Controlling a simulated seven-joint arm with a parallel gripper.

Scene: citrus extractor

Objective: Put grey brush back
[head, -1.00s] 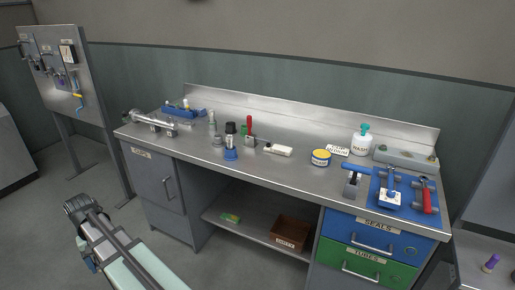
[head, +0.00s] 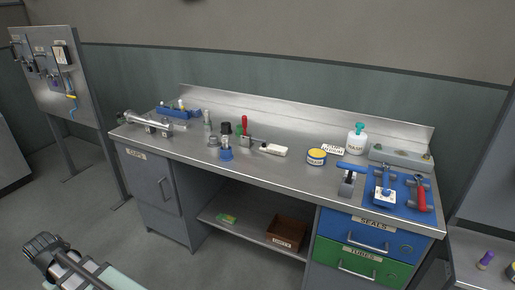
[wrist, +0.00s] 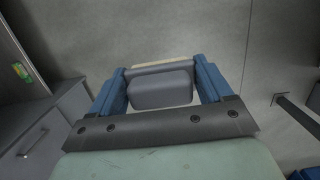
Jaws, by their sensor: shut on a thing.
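My gripper (wrist: 161,88) shows in the wrist view with its two blue fingers on either side of a grey block with a pale cream strip along its far edge. This looks like the grey brush (wrist: 160,91), and my gripper is shut on it. The floor lies behind the held brush. In the head view only part of my arm shows at the lower left; I cannot make out the fingers or the brush there. A grey tool board (head: 62,92) with several hung items stands at the far left.
The steel workbench (head: 300,182) carries several tools, a yellow tin (head: 316,157), a wash bottle (head: 356,140) and a blue mat (head: 406,208). Its lower shelf holds a brown box (head: 287,232). The floor (head: 105,225) between board and bench looks clear.

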